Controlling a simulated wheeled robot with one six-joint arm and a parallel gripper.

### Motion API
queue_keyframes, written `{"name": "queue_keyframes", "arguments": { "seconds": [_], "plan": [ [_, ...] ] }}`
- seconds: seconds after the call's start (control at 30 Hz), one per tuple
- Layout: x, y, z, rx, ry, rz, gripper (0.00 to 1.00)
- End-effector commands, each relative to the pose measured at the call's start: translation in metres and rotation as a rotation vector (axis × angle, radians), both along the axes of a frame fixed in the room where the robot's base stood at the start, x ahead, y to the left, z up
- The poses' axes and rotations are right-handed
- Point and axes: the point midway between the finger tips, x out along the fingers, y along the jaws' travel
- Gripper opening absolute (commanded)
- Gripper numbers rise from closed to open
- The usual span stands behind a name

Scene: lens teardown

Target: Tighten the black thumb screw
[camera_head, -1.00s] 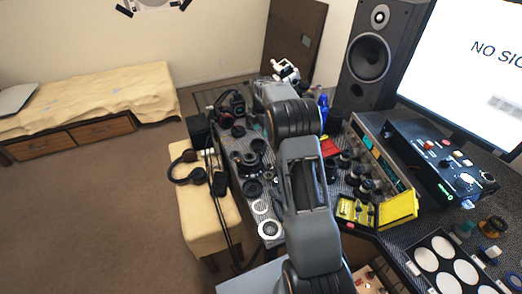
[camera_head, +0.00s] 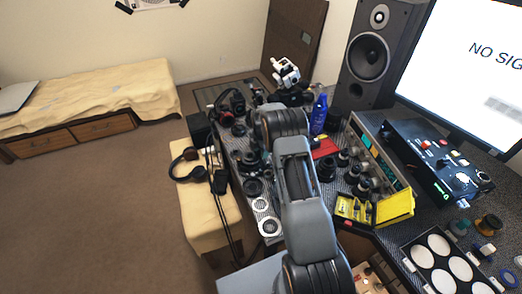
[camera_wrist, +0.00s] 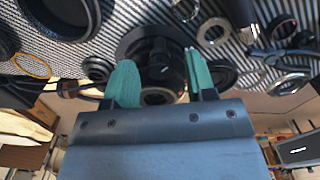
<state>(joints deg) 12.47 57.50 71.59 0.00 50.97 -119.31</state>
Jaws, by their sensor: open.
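My gripper (camera_wrist: 162,80) shows in the wrist view with its two green fingers spread apart. A black round part (camera_wrist: 162,72) with a knob-like centre lies beyond and between the fingertips. I see no grip on it, and I cannot tell whether this part is the black thumb screw or a lens piece. In the head view my arm reaches over the cluttered bench, and I cannot make out the fingers there. No thumb screw can be told apart in the head view.
Lens rings and barrels lie around the fingers, including a large black ring (camera_wrist: 62,15) and a metal ring (camera_wrist: 213,32). On the bench (camera_head: 292,226) stand a blue bottle (camera_head: 319,115), a yellow case (camera_head: 394,209) and a white device (camera_head: 286,72). Headphones (camera_head: 187,166) lie on the left seat.

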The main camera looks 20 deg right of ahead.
Motion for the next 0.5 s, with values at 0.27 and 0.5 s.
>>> {"name": "queue_keyframes", "arguments": {
  "seconds": [0.27, 0.5],
  "plan": [
    [0.0002, 0.0, -0.0002, 0.0, -0.001, 0.0, 0.48],
    [0.0002, 0.0, 0.0, 0.0, -0.001, 0.0, 0.25]
  ]
}}
